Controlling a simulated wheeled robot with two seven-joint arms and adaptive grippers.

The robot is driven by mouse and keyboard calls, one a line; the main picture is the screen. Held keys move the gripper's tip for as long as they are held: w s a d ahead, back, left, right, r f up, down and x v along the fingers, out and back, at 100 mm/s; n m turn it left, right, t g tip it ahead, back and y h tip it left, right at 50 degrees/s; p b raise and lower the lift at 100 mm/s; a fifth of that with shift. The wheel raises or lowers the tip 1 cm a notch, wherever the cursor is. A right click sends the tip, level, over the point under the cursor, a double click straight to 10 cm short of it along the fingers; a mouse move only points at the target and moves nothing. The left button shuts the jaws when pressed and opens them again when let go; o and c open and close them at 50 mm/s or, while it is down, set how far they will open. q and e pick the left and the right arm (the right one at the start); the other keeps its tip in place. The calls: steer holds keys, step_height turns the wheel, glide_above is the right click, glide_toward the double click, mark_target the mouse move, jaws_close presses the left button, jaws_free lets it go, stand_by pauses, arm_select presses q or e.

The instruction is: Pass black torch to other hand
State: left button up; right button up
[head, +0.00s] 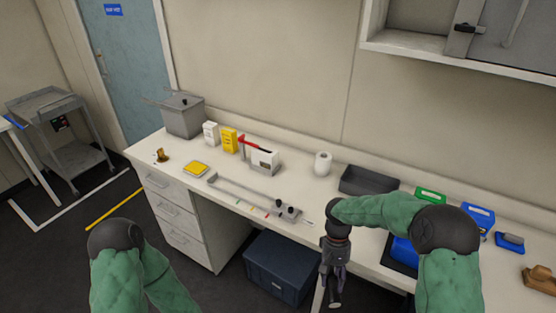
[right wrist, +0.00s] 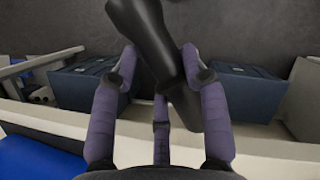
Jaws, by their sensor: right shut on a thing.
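The black torch (right wrist: 150,40) is large in the right wrist view, slanting from the top left down to the middle between the fingers. My right gripper (right wrist: 160,62) is shut on it, with purple-grey finger pads on either side of the dark body. In the head view my right gripper (head: 335,278) points down in front of the bench's front edge. The torch is hard to tell from the dark gripper there. Of my left arm only the green sleeve and a dark joint show at lower left; its gripper is out of view.
The bench (head: 200,165) carries a grey box (head: 183,115), a yellow carton (head: 229,140), a long metal bar tool (head: 250,195), a dark tray (head: 368,181) and blue items at right. A dark blue crate (head: 280,268) stands beneath.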

arm_select(q)
steer(key=shift+o, duration=1.6)
steer(key=shift+w, duration=0.1)
steer(key=w+d+r+n+t, duration=0.1)
steer(key=w+r+n+t, duration=0.3)
steer(key=w+r, duration=1.1)
steer(key=w+d+r+n+t+h, duration=0.1)
steer(key=d+r+n+t, duration=0.15)
steer(key=r, duration=0.85)
steer(key=w+d+r+n+t, duration=0.1)
steer(key=w+d+r+t, duration=0.15)
steer(key=r, duration=0.75)
steer(key=x, duration=1.1)
steer(key=shift+t, duration=0.4)
arm_select(e)
steer(key=w+a+r+n+h, duration=0.1)
steer(key=w+a+r+n, duration=0.2)
steer(key=a, duration=0.5)
steer(key=w+a+r+n+t+h, duration=0.1)
steer(key=w+a+r+n, duration=0.3)
steer(key=w+a+r, duration=0.2)
steer(key=shift+w+a+r+n+h, duration=0.15)
steer(key=shift+a+r+n+h, duration=0.2)
steer(key=shift+a+r, duration=0.65)
arm_select(q)
steer(key=shift+w+r+m, duration=0.1)
steer(key=shift+m, duration=0.15)
arm_select(e)
steer(key=shift+d+r, duration=0.1)
